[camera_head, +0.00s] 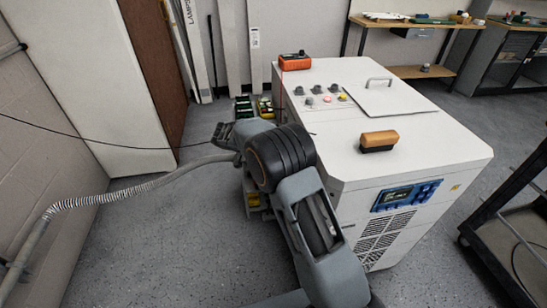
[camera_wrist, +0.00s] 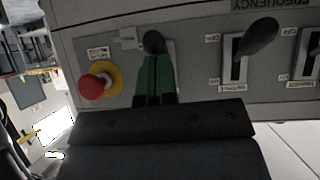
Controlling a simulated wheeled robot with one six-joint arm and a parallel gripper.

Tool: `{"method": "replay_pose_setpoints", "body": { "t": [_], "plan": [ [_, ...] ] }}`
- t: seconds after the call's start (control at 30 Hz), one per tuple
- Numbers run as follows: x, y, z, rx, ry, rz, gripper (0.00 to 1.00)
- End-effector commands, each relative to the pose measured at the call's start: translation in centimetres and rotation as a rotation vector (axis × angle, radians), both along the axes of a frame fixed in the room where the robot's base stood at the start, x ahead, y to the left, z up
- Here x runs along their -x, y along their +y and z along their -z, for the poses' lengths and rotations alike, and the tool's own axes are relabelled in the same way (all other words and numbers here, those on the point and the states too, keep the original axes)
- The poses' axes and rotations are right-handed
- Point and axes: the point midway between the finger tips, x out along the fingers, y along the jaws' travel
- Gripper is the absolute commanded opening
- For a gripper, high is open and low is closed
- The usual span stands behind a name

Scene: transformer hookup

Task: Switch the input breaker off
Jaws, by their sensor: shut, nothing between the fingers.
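In the wrist view, a grey panel carries a row of black-handled lever switches. One dark lever knob (camera_wrist: 153,42) is right at the tips of my gripper (camera_wrist: 154,72). Its green fingers are together with nothing between them, and I cannot tell whether they touch the knob. A second lever (camera_wrist: 262,38) to the right sticks out from its slot, and a third switch (camera_wrist: 312,50) is cut by the right edge. The labels appear upside down. I cannot read which lever is the input breaker. In the head view my arm hides this panel side.
A red emergency button (camera_wrist: 92,87) with a yellow ring sits left of my fingers. In the head view, the white cabinet (camera_head: 420,135) bears an orange-brown block (camera_head: 379,141) and an orange device (camera_head: 295,61). A dark cart (camera_head: 510,225) stands at right; open floor lies at left.

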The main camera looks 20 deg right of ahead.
Motion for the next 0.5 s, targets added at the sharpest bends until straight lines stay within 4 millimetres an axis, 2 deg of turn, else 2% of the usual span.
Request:
{"method": "replay_pose_setpoints", "body": {
  "t": [0.27,0.5],
  "plan": [
    [-0.1,0.5,-0.3,0.000,-0.001,-0.002,0.00],
    [-0.7,3.8,-2.6,-0.001,-0.002,-0.004,0.00]
  ]
}}
